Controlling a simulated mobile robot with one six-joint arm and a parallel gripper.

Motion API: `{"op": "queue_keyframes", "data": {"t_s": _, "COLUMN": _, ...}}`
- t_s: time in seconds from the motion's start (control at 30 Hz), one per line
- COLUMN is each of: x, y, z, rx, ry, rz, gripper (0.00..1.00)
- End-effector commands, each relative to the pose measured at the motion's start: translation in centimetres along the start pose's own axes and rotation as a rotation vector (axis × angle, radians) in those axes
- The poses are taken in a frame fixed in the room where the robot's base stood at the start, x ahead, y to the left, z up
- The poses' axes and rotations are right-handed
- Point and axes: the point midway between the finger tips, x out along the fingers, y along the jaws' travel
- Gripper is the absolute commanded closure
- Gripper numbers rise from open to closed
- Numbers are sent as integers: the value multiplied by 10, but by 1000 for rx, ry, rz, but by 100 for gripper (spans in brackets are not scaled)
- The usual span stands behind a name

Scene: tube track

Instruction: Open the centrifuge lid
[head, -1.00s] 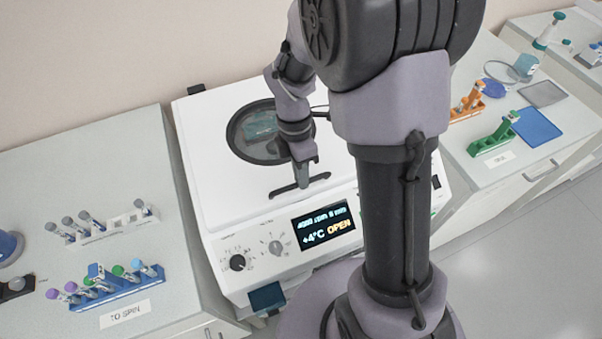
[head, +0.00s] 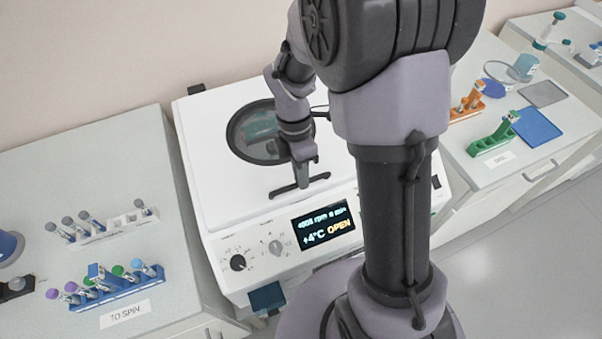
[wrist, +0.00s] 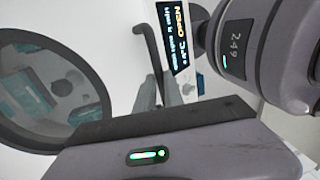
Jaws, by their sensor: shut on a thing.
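The white centrifuge (head: 225,235) stands in the middle of the head view. Its white lid (head: 215,180) lies down flat over the body, with a round dark-rimmed window (head: 245,135). A dark bar handle (head: 285,191) sits at the lid's front edge; it also shows in the wrist view (wrist: 148,50). My gripper (head: 303,182) comes down from above and is shut on the handle, near its right part. In the wrist view my gripper's fingers (wrist: 158,92) reach to the handle. The display (head: 323,226) reads OPEN and +4°C.
A blue rack of capped tubes (head: 115,290) and a white rack (head: 110,230) stand on the left bench. Orange (head: 468,105) and green (head: 495,140) racks stand on the right bench. The wall is close behind the centrifuge.

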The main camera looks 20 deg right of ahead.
Motion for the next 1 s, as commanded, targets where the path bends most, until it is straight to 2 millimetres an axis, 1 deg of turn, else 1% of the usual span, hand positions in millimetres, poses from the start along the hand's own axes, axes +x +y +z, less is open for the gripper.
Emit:
{"op": "queue_keyframes", "data": {"t_s": 0.17, "x": -5, "y": 0, "z": 0, "rx": 0, "ry": 0, "rz": -5, "gripper": 100}}
{"op": "queue_keyframes", "data": {"t_s": 0.27, "x": -17, "y": -2, "z": 0, "rx": 0, "ry": 0, "rz": -22, "gripper": 100}}
{"op": "queue_keyframes", "data": {"t_s": 0.37, "x": -37, "y": -3, "z": 0, "rx": 0, "ry": 0, "rz": -54, "gripper": 100}}
{"op": "queue_keyframes", "data": {"t_s": 0.47, "x": -64, "y": -4, "z": 0, "rx": 0, "ry": 1, "rz": -101, "gripper": 100}}
{"op": "queue_keyframes", "data": {"t_s": 0.5, "x": -76, "y": -4, "z": 0, "rx": 0, "ry": 1, "rz": -123, "gripper": 100}}
{"op": "queue_keyframes", "data": {"t_s": 0.67, "x": -125, "y": -1, "z": 0, "rx": 0, "ry": 0, "rz": -126, "gripper": 100}}
{"op": "queue_keyframes", "data": {"t_s": 0.87, "x": -187, "y": 13, "z": 0, "rx": -1, "ry": 1, "rz": -122, "gripper": 100}}
{"op": "queue_keyframes", "data": {"t_s": 0.9, "x": -199, "y": 18, "z": 0, "rx": -1, "ry": 0, "rz": -121, "gripper": 100}}
{"op": "queue_keyframes", "data": {"t_s": 1.0, "x": -227, "y": 30, "z": 1, "rx": -2, "ry": -1, "rz": -120, "gripper": 100}}
